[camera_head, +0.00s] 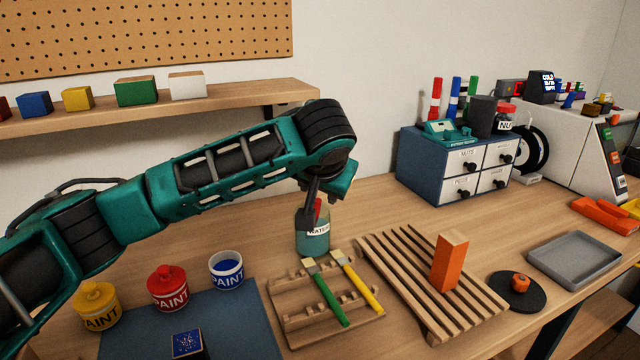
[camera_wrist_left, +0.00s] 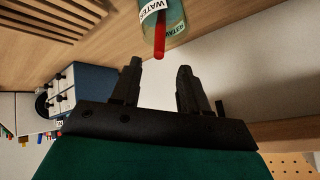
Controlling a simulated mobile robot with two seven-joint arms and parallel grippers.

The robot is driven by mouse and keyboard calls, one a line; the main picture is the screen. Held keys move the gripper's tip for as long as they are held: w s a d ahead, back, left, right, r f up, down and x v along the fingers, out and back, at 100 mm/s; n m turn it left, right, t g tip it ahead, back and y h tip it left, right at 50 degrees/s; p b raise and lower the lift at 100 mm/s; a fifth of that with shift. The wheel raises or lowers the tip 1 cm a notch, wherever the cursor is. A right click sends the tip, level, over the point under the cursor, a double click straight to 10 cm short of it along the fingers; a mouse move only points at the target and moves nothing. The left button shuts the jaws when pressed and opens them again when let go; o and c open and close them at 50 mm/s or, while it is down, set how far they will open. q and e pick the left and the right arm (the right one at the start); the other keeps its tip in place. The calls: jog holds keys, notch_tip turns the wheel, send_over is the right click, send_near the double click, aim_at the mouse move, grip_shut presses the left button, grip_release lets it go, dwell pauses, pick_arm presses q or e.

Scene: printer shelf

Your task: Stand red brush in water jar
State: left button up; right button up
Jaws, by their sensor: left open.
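The water jar (camera_head: 313,236) is a clear jar of bluish water with a WATER label, standing on the table. It also shows at the top of the left wrist view (camera_wrist_left: 176,18). The red brush (camera_wrist_left: 159,38) is at the jar, its red handle sticking out toward my gripper; its lower end is hidden. In the head view only a bit of its red handle (camera_head: 317,210) shows above the jar. My left gripper (camera_head: 312,207) is just above the jar. Its fingers (camera_wrist_left: 160,67) are apart, with the handle end just beyond the gap between their tips.
A wooden brush rack (camera_head: 285,312) holds a green brush (camera_head: 326,298) and a yellow brush (camera_head: 358,285) in front of the jar. Paint pots (camera_head: 168,288) stand at left. A slatted rack (camera_head: 400,275) with an orange block (camera_head: 449,262) is at right. A drawer unit (camera_head: 425,175) stands behind.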

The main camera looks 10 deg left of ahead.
pick_arm(q)
jog(key=p+v, duration=0.4)
jog(key=shift+w+r, duration=0.2)
jog(key=shift+r, duration=0.45)
jog(key=shift+a, duration=0.1)
notch_tip(320, 180, up, 10)
jog(key=s+p, duration=0.2)
jog(key=p, duration=0.1)
jog(key=shift+s+d+p, duration=0.3)
jog(key=shift+s+d, duration=0.05)
jog(key=shift+f, duration=0.1)
dwell(0.3)
